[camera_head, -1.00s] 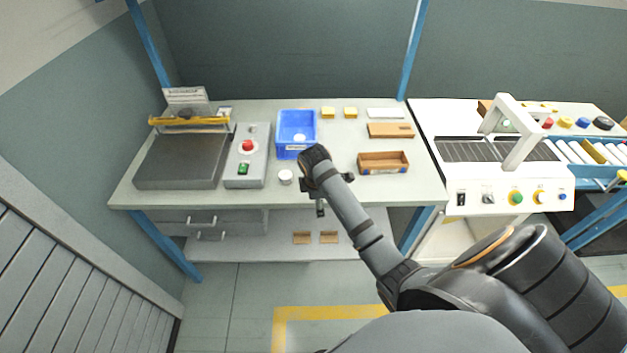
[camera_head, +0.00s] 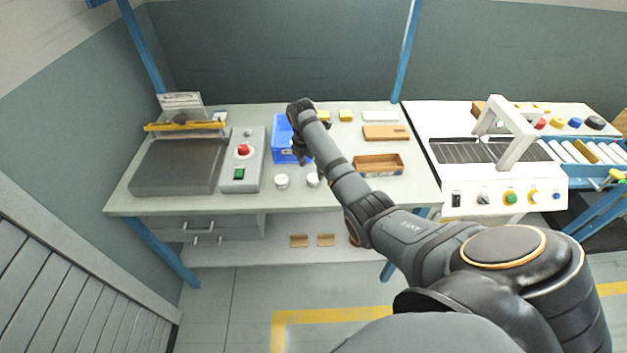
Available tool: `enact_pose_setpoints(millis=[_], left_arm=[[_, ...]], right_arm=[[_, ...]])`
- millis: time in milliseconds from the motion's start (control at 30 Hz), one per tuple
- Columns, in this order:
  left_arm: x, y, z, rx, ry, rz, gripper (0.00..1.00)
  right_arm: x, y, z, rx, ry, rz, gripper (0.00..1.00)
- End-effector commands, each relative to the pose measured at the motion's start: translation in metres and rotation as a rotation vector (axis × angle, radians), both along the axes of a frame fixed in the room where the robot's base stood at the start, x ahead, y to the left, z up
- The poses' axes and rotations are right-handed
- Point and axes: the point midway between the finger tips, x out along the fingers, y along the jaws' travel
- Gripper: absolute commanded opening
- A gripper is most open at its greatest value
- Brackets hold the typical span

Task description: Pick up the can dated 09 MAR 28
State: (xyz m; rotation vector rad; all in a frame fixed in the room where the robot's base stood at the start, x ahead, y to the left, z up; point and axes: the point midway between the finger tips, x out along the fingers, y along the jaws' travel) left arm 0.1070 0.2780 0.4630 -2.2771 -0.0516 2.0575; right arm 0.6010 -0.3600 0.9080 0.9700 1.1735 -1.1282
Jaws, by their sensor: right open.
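Two small white cans stand on the bench in the head view: a left can (camera_head: 282,181) and a right can (camera_head: 313,180), side by side with a small gap. Their dates are too small to read, so I cannot tell which one is dated 09 MAR 28. My right gripper (camera_head: 302,158) points down, partly hidden by its own wrist, in front of the blue bin's right side and just behind the two cans in the picture. It is open and holds nothing that I can see. My left gripper is not in view.
The blue bin (camera_head: 284,153) is partly covered by my right arm. A control box (camera_head: 241,175) and a grey plate machine (camera_head: 176,168) stand left. An open brown box (camera_head: 378,172) and a brown block (camera_head: 386,133) lie right. The bench front is mostly clear.

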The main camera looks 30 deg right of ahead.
Motion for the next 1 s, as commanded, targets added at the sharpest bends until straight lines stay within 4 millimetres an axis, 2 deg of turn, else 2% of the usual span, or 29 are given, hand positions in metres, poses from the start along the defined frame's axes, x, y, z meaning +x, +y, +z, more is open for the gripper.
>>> enact_pose_setpoints(millis=[167, 333, 433, 700, 1000], left_arm=[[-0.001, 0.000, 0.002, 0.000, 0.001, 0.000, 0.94], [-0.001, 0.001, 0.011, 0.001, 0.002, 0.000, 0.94], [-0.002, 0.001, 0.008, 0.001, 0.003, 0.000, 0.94], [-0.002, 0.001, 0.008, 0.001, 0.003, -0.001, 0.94], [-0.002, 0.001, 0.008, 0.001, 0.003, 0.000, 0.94]], right_arm=[[-0.001, -0.001, -0.006, 0.001, 0.002, 0.000, 0.69], [-0.002, -0.004, -0.033, 0.000, 0.004, -0.002, 0.69], [-0.001, -0.006, -0.048, 0.000, 0.002, -0.001, 0.69], [0.000, -0.007, -0.054, -0.001, -0.001, -0.001, 0.69], [0.000, -0.007, -0.054, 0.000, -0.001, -0.001, 0.29]])
